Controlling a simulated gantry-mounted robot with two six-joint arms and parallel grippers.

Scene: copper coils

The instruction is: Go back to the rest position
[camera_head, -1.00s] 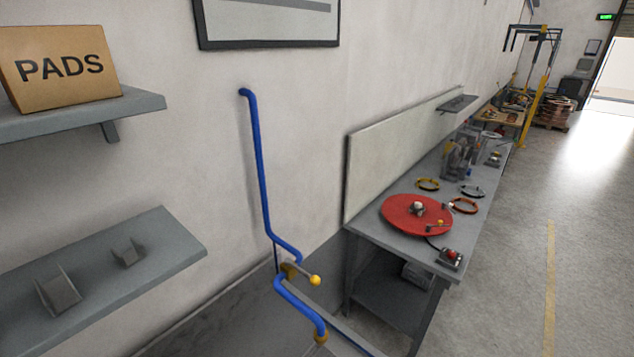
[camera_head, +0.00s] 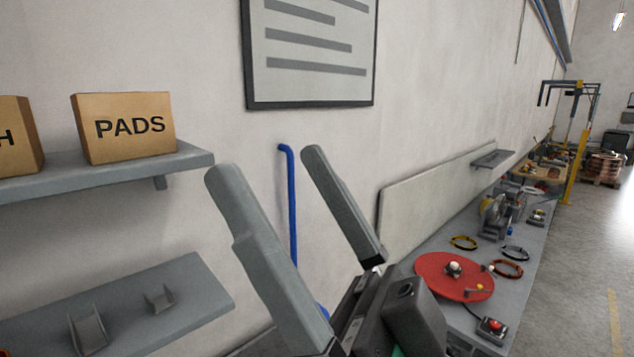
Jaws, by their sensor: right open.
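My right gripper (camera_head: 281,184) rises from the bottom middle of the head view. Its two long grey fingers point up and to the left and stand wide apart, with nothing between them except the view of the wall and a blue pipe (camera_head: 291,200) behind. The dark gripper body fills the bottom middle and hides part of the pipe and of the workbench. My left gripper does not show.
Two wall shelves are at left; the upper (camera_head: 190,156) bears a PADS box (camera_head: 126,150), the lower (camera_head: 205,290) small grey brackets. A workbench (camera_head: 530,262) with a red disc (camera_head: 440,283) and several coils runs along the wall at right. Open floor lies far right.

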